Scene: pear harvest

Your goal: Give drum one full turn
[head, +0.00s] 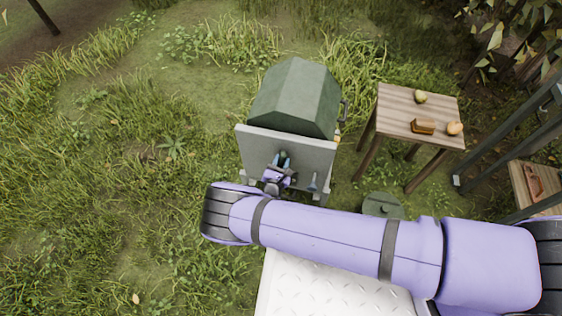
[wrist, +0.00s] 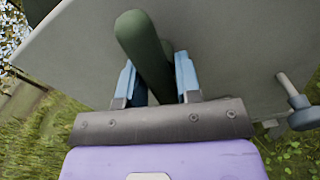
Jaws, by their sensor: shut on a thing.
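The dark green, many-sided drum (head: 295,97) sits behind an upright grey panel (head: 312,155) on a low stand. My gripper (head: 283,162) is at the panel's front face. In the wrist view its two blue fingers (wrist: 155,75) are shut on a dark green rounded handle (wrist: 142,38), with one finger on each side. The handle's lower end is hidden behind the gripper's dark bar. A blue-grey knob on a short shaft (wrist: 302,112) sticks out of the panel to the right of my gripper, apart from it.
A wooden table (head: 396,104) to the right carries a green pear (head: 420,97), a brown block (head: 423,127) and a tan round thing (head: 455,129). A round green object (head: 383,206) is low near my arm. Another wooden surface (head: 527,180) stands far right. Grass lies open on the left.

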